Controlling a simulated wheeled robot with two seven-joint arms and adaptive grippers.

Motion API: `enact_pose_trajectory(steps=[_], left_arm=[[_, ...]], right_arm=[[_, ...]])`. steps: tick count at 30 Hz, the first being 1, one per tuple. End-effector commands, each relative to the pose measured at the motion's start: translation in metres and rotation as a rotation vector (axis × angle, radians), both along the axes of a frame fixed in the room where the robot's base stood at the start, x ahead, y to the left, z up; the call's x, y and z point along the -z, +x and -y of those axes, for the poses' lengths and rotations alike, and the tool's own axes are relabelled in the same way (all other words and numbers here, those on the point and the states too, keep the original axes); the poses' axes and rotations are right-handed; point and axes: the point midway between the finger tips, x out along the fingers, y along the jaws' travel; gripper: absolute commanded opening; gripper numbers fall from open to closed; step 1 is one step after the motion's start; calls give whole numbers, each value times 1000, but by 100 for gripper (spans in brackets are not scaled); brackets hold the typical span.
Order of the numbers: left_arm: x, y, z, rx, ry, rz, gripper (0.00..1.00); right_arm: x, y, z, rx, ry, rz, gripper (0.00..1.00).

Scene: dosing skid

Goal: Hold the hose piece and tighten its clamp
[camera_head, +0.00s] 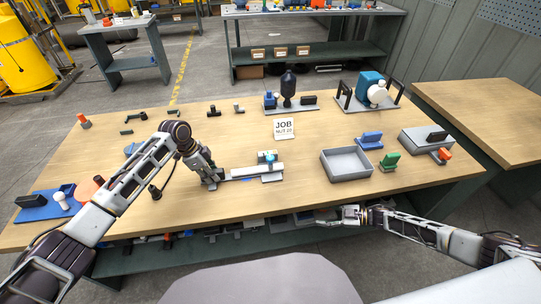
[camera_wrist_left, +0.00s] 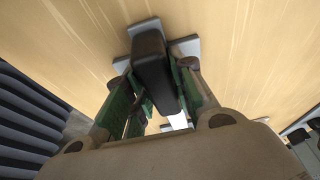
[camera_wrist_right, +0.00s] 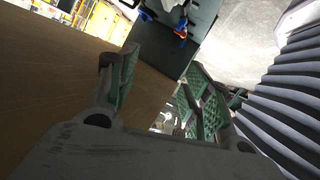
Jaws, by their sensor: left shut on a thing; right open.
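My left gripper (camera_head: 211,180) is low over the bench at the left end of a long grey fixture (camera_head: 262,171). In the left wrist view my left gripper (camera_wrist_left: 155,90) is shut on a black piece (camera_wrist_left: 149,50), which looks like the hose piece, with grey blocks at its far end. A small blue-topped part (camera_head: 267,157) sits on the fixture; I cannot tell whether it is the clamp. My right gripper (camera_head: 346,215) is at the bench's front edge, well right of the fixture. In the right wrist view its fingers (camera_wrist_right: 155,90) are apart and empty.
A grey open tray (camera_head: 346,164) stands right of the fixture, with blue (camera_head: 369,140) and green (camera_head: 389,162) parts beside it. A job card (camera_head: 284,128) and a pump unit (camera_head: 372,92) are behind. A blue mat (camera_head: 46,205) lies at the far left.

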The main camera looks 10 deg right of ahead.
Motion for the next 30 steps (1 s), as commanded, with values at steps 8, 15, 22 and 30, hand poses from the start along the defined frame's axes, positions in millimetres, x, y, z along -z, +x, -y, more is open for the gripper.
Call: enact_pose_trajectory(steps=[8, 15, 22, 30], left_arm=[[10, -4, -4, -2, 13, -15, 4], [10, -4, -4, -2, 13, -15, 4], [10, -4, -4, -2, 13, -15, 4], [10, -4, -4, -2, 13, -15, 4]], right_arm=[[-36, -40, 20, -197, 35, -65, 50], [-66, -81, 46, -346, 63, -152, 50], [-106, -108, 75, -459, 92, -209, 50], [-172, -85, 92, -506, 125, -93, 50]])
